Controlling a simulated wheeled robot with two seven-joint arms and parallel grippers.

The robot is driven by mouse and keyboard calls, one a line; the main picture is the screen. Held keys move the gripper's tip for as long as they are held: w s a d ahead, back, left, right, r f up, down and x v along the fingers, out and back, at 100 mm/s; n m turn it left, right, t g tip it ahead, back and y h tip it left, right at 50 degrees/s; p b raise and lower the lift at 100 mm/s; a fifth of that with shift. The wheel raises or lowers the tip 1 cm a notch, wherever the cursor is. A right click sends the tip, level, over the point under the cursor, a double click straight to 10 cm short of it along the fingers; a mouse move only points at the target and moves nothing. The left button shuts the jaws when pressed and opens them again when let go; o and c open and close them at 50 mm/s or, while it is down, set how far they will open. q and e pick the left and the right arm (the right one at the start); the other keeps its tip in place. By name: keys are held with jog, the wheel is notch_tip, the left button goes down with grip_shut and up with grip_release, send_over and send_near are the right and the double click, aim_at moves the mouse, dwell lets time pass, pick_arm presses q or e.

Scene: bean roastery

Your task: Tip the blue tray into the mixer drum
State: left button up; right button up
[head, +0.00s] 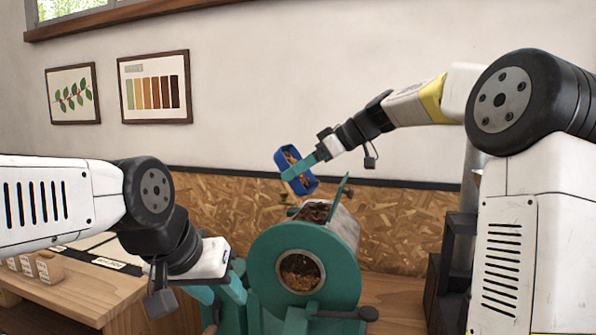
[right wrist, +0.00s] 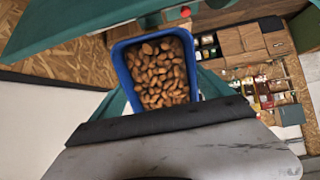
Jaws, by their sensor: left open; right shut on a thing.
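The blue tray (head: 279,160) is in the grip of my right gripper (head: 297,169), raised and steeply tilted above the mixer. In the right wrist view the blue tray (right wrist: 124,70) holds many brown beans (right wrist: 158,72). The mixer drum (head: 262,262) is teal, with a round front window showing brown contents. Its top opening (head: 316,211) lies below and slightly right of the tray, with dark brown contents and a raised teal flap. A small brown patch shows under the tray; I cannot tell whether beans are falling. My left gripper (head: 222,292) is open and empty, left of the drum.
A wooden table (head: 75,290) with small labelled blocks stands at the left. A dark shelf unit (head: 455,255) stands at the right. A dark handle (head: 350,314) sticks out at the mixer's lower front. The wall behind has two framed pictures; the air around the tray is clear.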

jog(key=y, duration=0.1)
jog(key=d+y, duration=0.1)
jog(key=d+t+y, duration=0.1)
jog(key=shift+s+r+y, duration=0.3)
jog(key=shift+y, duration=0.1)
jog(key=shift+s+d+r+t+y, duration=0.1)
jog(key=shift+s+d+t+y, duration=0.15)
jog(key=shift+d+y, duration=0.55)
jog(key=shift+s+d+r+t+y, duration=0.1)
jog(key=shift+d+t+y, duration=0.25)
jog(key=shift+y, duration=0.85)
dwell(0.5)
